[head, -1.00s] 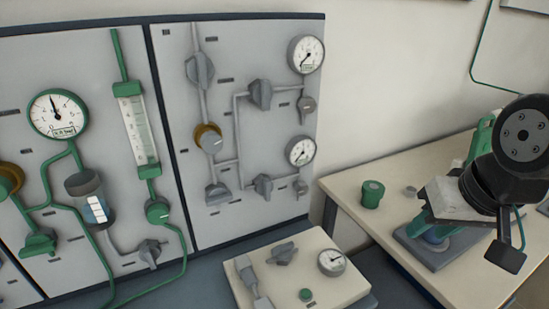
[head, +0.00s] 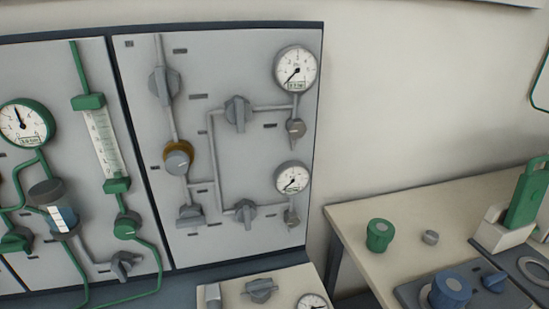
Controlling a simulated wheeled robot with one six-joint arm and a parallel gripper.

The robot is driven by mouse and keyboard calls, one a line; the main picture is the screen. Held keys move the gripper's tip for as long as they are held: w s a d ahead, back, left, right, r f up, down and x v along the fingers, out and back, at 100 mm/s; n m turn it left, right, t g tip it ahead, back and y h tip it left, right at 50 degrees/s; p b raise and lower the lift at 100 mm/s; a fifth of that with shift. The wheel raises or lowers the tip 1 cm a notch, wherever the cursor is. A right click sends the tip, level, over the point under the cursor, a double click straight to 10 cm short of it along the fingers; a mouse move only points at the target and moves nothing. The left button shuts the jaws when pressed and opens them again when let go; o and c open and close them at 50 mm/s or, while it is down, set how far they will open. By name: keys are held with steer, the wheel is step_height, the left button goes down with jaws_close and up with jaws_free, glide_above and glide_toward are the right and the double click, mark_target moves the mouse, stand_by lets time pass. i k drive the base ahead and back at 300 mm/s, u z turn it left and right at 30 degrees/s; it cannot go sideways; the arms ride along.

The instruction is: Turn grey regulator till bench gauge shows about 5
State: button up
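On the grey panel, a grey round knob on a brass-coloured collar (head: 178,158) looks like the grey regulator. An upper dial gauge (head: 295,70) and a lower dial gauge (head: 292,178) sit at the panel's right side, and both needles point to the lower left. A small gauge (head: 312,302) on the bench box is cut off by the bottom edge, and its reading cannot be told. I cannot tell for certain which gauge is the bench gauge. My gripper is not in view, and nothing is seen touching the knob.
Grey valve handles (head: 237,113) line the panel's pipes. The cream bench box (head: 236,292) stands below. The green-piped panel (head: 75,180) is at left.

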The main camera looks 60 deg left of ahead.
mark_target(177, 162)
steer(key=z, duration=0.2)
steer(key=k, duration=0.95)
steer(key=u, duration=1.5)
